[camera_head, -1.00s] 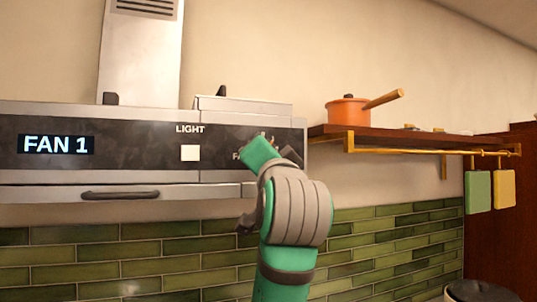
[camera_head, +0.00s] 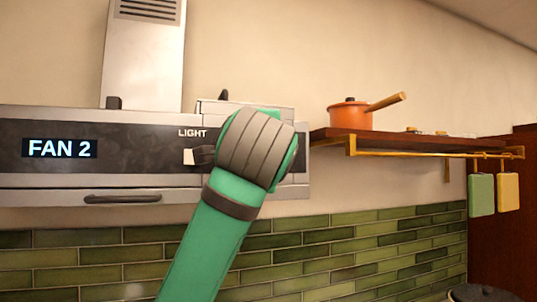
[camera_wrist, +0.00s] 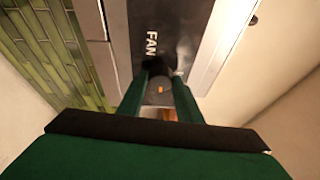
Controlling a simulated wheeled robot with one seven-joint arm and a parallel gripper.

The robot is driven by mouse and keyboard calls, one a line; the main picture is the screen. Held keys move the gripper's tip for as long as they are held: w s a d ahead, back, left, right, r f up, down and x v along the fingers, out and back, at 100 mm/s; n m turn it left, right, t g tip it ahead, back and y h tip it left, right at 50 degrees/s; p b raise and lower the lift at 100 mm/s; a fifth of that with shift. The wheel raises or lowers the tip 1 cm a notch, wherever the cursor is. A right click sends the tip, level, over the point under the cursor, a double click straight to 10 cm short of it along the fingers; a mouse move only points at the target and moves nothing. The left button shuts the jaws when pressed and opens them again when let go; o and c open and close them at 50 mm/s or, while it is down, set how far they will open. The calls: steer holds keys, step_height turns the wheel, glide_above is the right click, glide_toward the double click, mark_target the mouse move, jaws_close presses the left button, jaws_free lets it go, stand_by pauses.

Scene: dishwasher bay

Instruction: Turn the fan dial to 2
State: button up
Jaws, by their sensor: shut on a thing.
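The range hood panel (camera_head: 130,150) is dark with a silver frame. Its display (camera_head: 59,148) reads "FAN 2". The fan dial (camera_wrist: 160,88) shows in the wrist view as a dark round knob with a small orange mark, beside the printed word FAN. My gripper (camera_wrist: 159,92) has its two green fingers on either side of the dial, shut on it. In the head view my green and grey arm covers the dial and the gripper's fingers.
A white light button (camera_head: 189,157) sits left of my arm under the word LIGHT. A hood handle (camera_head: 122,199) juts out below the panel. To the right, a wooden shelf (camera_head: 390,141) with a brass rail holds an orange pot (camera_head: 348,115).

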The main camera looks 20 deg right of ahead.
steer(key=shift+m, duration=0.5)
steer(key=shift+w+g, duration=0.1)
steer(key=shift+g, duration=0.2)
steer(key=o, duration=1)
steer(key=shift+d, duration=0.35)
steer(key=shift+o, duration=0.2)
steer(key=v, duration=1.1)
steer(key=shift+a, duration=0.3)
steer(key=shift+w, duration=0.1)
